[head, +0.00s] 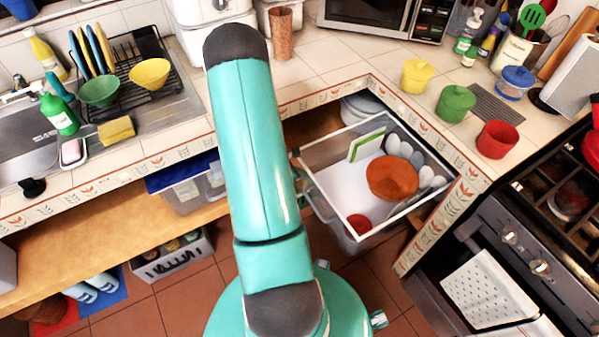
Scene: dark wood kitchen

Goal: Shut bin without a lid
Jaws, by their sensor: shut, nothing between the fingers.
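A white bin without a lid (335,208) sticks out from under the corner of the counter, right of my arm. Its top is open. An orange bowl, a small red cup, a green-edged board and several pale rounded items lie inside. A grey handle (322,206) shows on its near left side. The bin's far end reaches toward the shelf below the worktop. My teal arm rises in the middle of the head view and passes left of the bin. My gripper does not show in this view.
A bin with a blue lid (190,184) sits on the wooden shelf (65,250) to the left. The stove (510,240) with a hanging towel (487,295) stands close on the right. A bottle crate (172,258) is at the lower left. Some tiled floor is clear.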

